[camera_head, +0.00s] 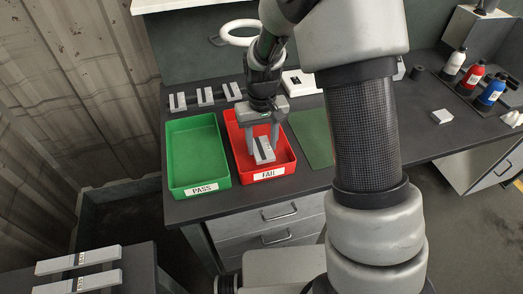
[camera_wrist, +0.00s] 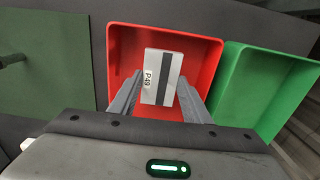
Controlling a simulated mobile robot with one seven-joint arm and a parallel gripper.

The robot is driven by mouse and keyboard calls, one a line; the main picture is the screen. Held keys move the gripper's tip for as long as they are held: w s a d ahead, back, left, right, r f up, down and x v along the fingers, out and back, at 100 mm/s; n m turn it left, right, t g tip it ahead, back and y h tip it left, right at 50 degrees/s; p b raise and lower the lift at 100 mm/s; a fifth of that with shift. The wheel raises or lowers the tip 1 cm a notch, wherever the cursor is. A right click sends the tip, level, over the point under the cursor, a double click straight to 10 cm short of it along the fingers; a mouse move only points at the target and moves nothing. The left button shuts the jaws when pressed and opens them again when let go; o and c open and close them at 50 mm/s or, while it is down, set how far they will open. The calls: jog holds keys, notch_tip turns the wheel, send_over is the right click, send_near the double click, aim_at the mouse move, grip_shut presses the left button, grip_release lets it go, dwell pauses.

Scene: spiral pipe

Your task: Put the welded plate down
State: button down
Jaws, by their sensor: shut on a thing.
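The welded plate (camera_head: 264,150) is a light grey piece with a dark stripe down its middle. In the wrist view the plate (camera_wrist: 162,77) shows the label P49. My gripper (camera_head: 263,147) is shut on it, with one finger at each side, as the wrist view of my gripper (camera_wrist: 157,97) also shows. The plate is over the red tray (camera_head: 284,176), which is marked FAIL. I cannot tell whether it touches the tray floor. The red tray (camera_wrist: 214,57) lies around and behind the plate in the wrist view.
An empty green tray (camera_head: 198,150) marked PASS stands left of the red one. A green mat (camera_head: 312,138) lies to the right. Several plates (camera_head: 205,96) lie behind the trays. Bottles (camera_head: 472,75) stand at the far right. More plates (camera_head: 78,260) lie on a separate surface at lower left.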

aim_at(262, 148)
jog(key=shift+f, duration=1.75)
jog(key=shift+f, duration=0.2)
jog(key=c, duration=1)
grip_release()
